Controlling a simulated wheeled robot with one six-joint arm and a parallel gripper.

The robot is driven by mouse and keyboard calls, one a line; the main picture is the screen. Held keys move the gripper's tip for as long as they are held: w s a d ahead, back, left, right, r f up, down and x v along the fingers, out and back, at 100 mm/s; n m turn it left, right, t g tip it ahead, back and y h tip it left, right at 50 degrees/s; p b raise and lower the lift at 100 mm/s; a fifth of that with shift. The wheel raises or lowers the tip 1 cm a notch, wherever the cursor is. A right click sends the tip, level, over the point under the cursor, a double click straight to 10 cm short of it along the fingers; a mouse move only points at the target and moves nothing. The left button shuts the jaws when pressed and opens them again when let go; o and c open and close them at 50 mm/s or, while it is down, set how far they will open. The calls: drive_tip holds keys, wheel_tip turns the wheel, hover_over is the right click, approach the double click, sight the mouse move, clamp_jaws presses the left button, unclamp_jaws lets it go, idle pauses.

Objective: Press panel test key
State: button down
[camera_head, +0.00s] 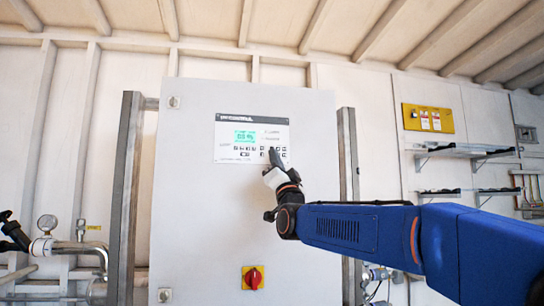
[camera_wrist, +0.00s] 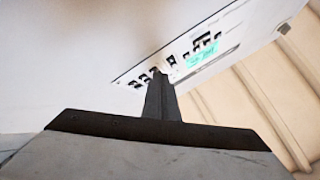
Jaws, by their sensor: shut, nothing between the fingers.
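The control panel (camera_head: 251,138) is a white plate on the front of a pale grey cabinet (camera_head: 200,220). It has a lit green display (camera_head: 245,137) and rows of small dark keys (camera_head: 243,151). My gripper (camera_head: 273,156) is shut and empty, its dark tip in front of the lower right keys. In the wrist view the panel (camera_wrist: 225,40) shows tilted, and my shut fingers (camera_wrist: 160,78) end beside its row of keys (camera_wrist: 150,76). I cannot tell whether the tip touches a key. Key labels are too small to read, and the tip hides some keys.
A red rotary switch on a yellow plate (camera_head: 253,278) sits low on the cabinet. Upright posts (camera_head: 126,200) flank the cabinet. Pipes with a gauge (camera_head: 47,224) are at left. Wall shelves (camera_head: 465,151) and a yellow board (camera_head: 428,118) are at right.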

drive_tip(key=shift+s+d, duration=0.15)
drive_tip(key=shift+s, duration=0.5)
drive_tip(key=s, duration=0.1)
drive_tip(key=s+d, duration=0.1)
drive_tip(key=s, duration=0.2)
drive_tip(key=shift+s+d, duration=0.25)
drive_tip(key=shift+s, duration=0.15)
idle(0.3)
idle(0.7)
